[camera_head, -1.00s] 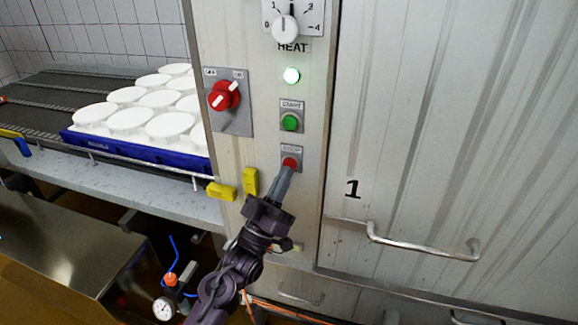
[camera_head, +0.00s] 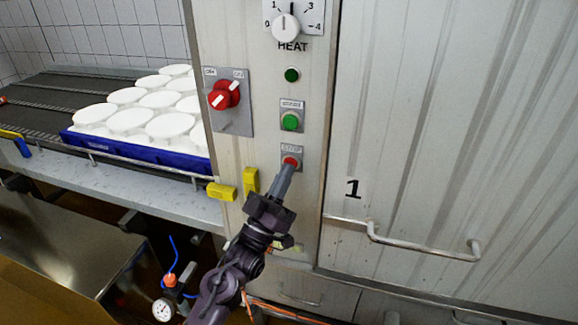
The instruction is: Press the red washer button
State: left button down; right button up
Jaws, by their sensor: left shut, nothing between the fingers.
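The red button (camera_head: 291,160) sits on a small grey plate labelled STOP, low on the washer's control panel (camera_head: 258,150). My left gripper (camera_head: 288,168) is shut and empty. Its fingertips are at the red button and cover its lower part; they look to be touching it. A green START button (camera_head: 290,121) is above the red one. The lamp (camera_head: 292,75) above that is dark green and unlit. My right gripper is not in view.
A red rotary switch (camera_head: 223,95) and a HEAT dial (camera_head: 286,27) are on the panel. Yellow blocks (camera_head: 222,191) stick out left of my gripper. A door handle (camera_head: 420,245) is at right. A blue tray (camera_head: 140,147) of white moulds stands on the conveyor at left.

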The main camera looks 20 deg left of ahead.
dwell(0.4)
pick_arm(q)
jog(key=shift+s+p, duration=0.4)
jog(key=shift+s, duration=0.5)
jog(key=s+p, duration=0.2)
jog(key=s, duration=0.3)
jog(key=shift+a, duration=0.1)
dwell(0.5)
